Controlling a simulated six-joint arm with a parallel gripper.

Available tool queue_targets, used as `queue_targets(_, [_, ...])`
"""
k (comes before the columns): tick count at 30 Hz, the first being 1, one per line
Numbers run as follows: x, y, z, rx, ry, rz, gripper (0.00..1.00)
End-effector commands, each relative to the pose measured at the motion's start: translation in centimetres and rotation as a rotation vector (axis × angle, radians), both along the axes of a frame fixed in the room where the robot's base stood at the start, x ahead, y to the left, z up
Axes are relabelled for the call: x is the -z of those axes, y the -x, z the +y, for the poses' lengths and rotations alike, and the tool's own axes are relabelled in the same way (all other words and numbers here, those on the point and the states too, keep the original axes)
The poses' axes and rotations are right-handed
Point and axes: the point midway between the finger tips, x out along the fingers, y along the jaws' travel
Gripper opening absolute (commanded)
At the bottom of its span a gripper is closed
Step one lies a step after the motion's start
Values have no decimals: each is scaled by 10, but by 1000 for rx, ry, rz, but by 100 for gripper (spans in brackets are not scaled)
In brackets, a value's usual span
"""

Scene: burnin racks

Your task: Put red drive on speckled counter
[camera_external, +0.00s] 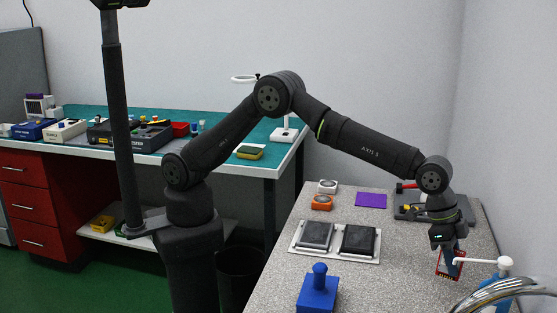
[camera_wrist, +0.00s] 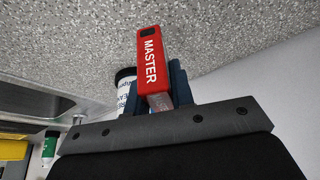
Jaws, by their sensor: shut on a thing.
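The red drive (camera_wrist: 152,62), marked MASTER in white, is held between the blue-tipped fingers of my gripper (camera_wrist: 158,95) in the wrist view. Its far end points over the speckled counter (camera_wrist: 235,40). In the external view my gripper (camera_external: 452,262) points down low over the right part of the counter (camera_external: 390,285), with the red drive (camera_external: 441,267) partly hidden behind the fingers. I cannot tell whether the drive touches the counter.
A white-armed stand (camera_external: 503,267) and a curved metal tap (camera_external: 505,290) are close to my gripper on the right. Two dark pads on a tray (camera_external: 337,258), a blue knobbed block (camera_external: 318,293) and a purple sheet (camera_external: 371,200) lie to the left. Counter between is bare.

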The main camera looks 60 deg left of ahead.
Motion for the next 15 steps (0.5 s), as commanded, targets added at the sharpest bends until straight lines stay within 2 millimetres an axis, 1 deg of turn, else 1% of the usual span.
queue_targets(2, [6,0,0,0,0,0,0])
queue_targets(7, [31,0,0,0,-1,0,0])
queue_targets(9, [38,0,0,0,1,-2,0])
queue_targets(15, [38,0,0,-1,3,-2,0])
